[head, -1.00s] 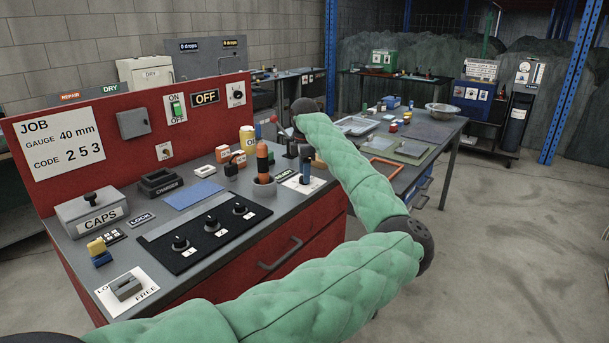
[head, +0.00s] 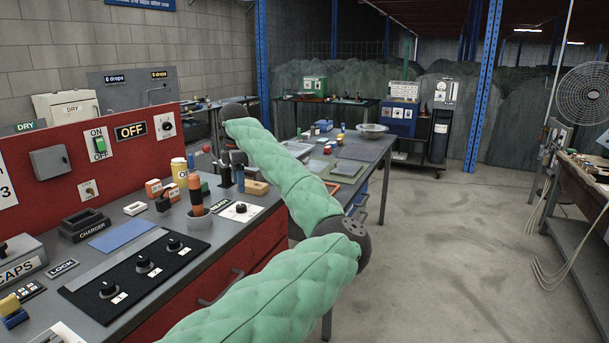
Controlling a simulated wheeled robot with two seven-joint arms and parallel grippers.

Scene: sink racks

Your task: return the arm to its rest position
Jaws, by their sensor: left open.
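My left arm, in a green padded sleeve, reaches up from the bottom of the head view and bends at a dark elbow joint. Its dark wrist is above the far right end of the red bench. My left gripper (head: 231,170) hangs below the wrist, small and partly lost among the dark items there. It is open, with nothing clearly held between the fingers. My right gripper is not in view.
The red bench (head: 250,215) carries a black knob panel (head: 140,265), a charger (head: 87,224), a blue mat (head: 122,236) and an orange-handled tool (head: 195,190). A grey table (head: 368,148) stands beyond. Clear floor (head: 440,250) lies to the right.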

